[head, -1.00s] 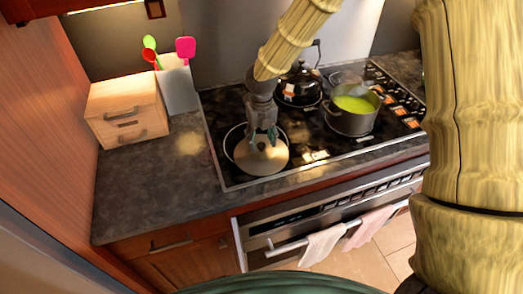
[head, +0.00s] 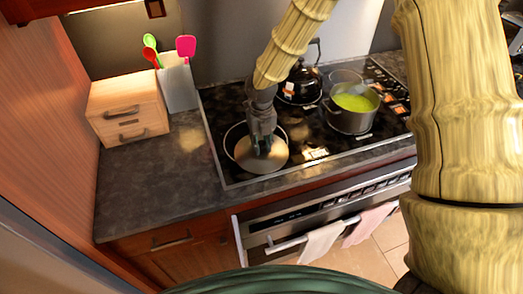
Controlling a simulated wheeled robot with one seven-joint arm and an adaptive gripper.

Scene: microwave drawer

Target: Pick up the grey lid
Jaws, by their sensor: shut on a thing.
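The grey lid (head: 262,161) is a round, shiny disc at the front left of the cooktop. It covers or overlaps a dark round pan or burner ring (head: 232,140), whose rim shows to its left and behind. My gripper (head: 262,145) points down over the middle of the lid and is shut on it, apparently at a knob that the fingers hide. The lid looks about level; I cannot tell whether it touches what is below.
A pot with green contents (head: 352,108) stands right on the cooktop (head: 315,140), with a black kettle (head: 298,85) behind. A wooden drawer box (head: 127,110) and a utensil holder (head: 178,87) stand left. The counter (head: 150,190) in front of them is clear.

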